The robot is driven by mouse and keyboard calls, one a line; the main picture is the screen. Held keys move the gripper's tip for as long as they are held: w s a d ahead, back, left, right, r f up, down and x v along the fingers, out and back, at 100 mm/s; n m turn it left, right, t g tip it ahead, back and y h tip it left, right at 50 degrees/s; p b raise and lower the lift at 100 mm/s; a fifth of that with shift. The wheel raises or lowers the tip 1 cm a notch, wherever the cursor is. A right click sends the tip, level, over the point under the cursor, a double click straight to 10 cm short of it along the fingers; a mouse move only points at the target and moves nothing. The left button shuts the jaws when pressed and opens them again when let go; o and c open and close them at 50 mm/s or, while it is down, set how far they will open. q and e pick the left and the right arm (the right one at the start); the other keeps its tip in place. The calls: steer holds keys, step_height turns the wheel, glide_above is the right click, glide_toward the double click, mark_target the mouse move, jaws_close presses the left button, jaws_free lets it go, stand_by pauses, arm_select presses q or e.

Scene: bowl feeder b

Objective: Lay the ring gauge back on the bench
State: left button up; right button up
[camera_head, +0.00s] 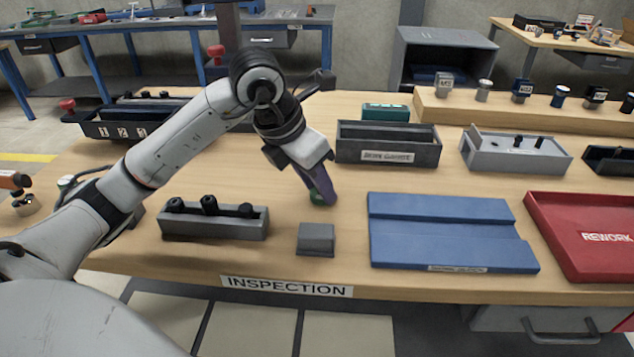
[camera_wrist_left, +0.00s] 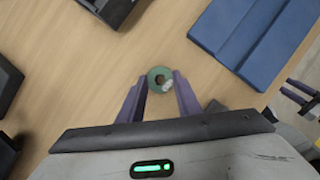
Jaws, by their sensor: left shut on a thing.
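The ring gauge is a small green ring (camera_wrist_left: 152,74) with a dark hole, seen between my left fingertips in the left wrist view. In the head view a bit of the green ring gauge (camera_head: 318,198) shows at the fingertips, low over the bench. My left gripper (camera_head: 322,195) is shut on it, fingers pointing down; it also shows in the left wrist view (camera_wrist_left: 160,82). I cannot tell whether the ring touches the wood. The bench (camera_head: 290,200) is a light wooden top with an INSPECTION label at its front edge.
A grey block (camera_head: 316,239) and a grey holder with black knobs (camera_head: 214,219) stand in front. A blue stepped plate (camera_head: 445,228) lies to the right, then a red REWORK tray (camera_head: 590,240). A dark grey bin (camera_head: 388,147) stands behind. Bare wood surrounds the ring.

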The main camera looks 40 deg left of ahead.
arm_select(q)
steer(key=o, duration=1)
steer(key=shift+f, duration=0.1)
steer(key=shift+o, duration=0.2)
steer(key=shift+s+a+r, duration=0.1)
steer(key=shift+r, duration=0.5)
steer(key=p+v, duration=0.1)
steer(key=v, duration=1)
steer(key=shift+s, duration=0.15)
